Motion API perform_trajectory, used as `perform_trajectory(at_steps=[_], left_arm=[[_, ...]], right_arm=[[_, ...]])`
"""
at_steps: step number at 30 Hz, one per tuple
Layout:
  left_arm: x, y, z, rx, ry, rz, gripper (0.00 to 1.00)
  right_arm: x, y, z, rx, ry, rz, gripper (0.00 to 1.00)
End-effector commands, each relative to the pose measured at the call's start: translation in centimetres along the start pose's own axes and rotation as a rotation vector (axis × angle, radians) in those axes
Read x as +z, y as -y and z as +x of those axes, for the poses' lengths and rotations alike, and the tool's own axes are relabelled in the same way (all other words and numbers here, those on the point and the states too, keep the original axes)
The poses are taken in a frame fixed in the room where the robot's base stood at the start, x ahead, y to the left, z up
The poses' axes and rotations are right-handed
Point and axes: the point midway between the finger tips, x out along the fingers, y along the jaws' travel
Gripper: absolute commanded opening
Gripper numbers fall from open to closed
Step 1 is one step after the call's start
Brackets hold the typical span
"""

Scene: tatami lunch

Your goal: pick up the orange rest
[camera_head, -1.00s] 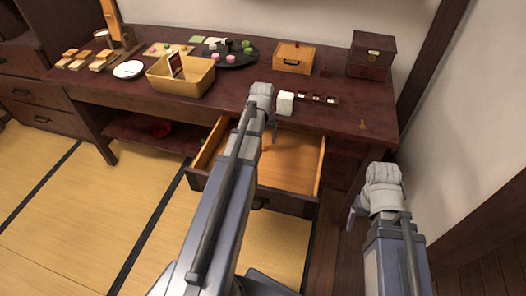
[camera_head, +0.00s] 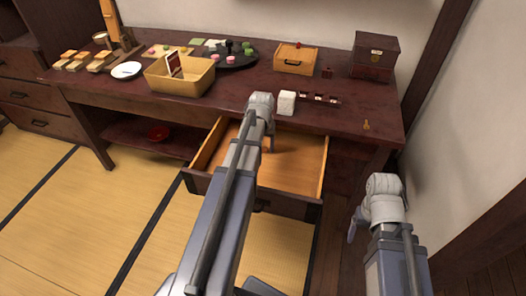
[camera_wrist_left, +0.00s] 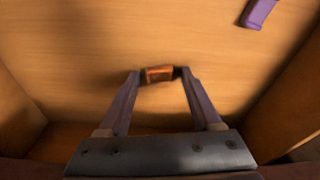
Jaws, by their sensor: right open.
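The orange rest (camera_wrist_left: 159,73) is a small orange-brown block on the wooden floor of the open drawer, in the left wrist view. My left gripper (camera_wrist_left: 158,76) reaches down into the drawer with its two fingertips apart, one on each side of the rest. Whether a finger touches it is unclear. In the head view my left gripper (camera_head: 269,141) is over the drawer (camera_head: 297,172), and the rest cannot be made out there. My right gripper (camera_head: 354,222) is open, low at the right, away from the drawer.
A purple piece (camera_wrist_left: 258,12) lies farther off in the drawer. Drawer walls rise on both sides of my left gripper.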

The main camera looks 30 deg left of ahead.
Motion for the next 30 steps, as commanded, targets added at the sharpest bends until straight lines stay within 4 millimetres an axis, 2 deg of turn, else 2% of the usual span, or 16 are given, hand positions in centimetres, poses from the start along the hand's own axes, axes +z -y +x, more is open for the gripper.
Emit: perform_trajectory(at_steps=[2, 17, 30], left_arm=[[0.00, 0.00, 0.00, 0.000, 0.000, 0.000, 0.55], [0.00, 0.00, 0.01, 0.000, 0.000, 0.000, 0.00], [-0.06, 0.00, -0.40, 0.000, 0.000, 0.000, 0.00]], right_arm=[[0.00, 0.00, 0.00, 0.000, 0.000, 0.000, 0.78], [0.00, 0.00, 0.01, 0.000, 0.000, 0.000, 0.78], [0.02, -0.04, -0.40, 0.000, 0.000, 0.000, 0.78]])
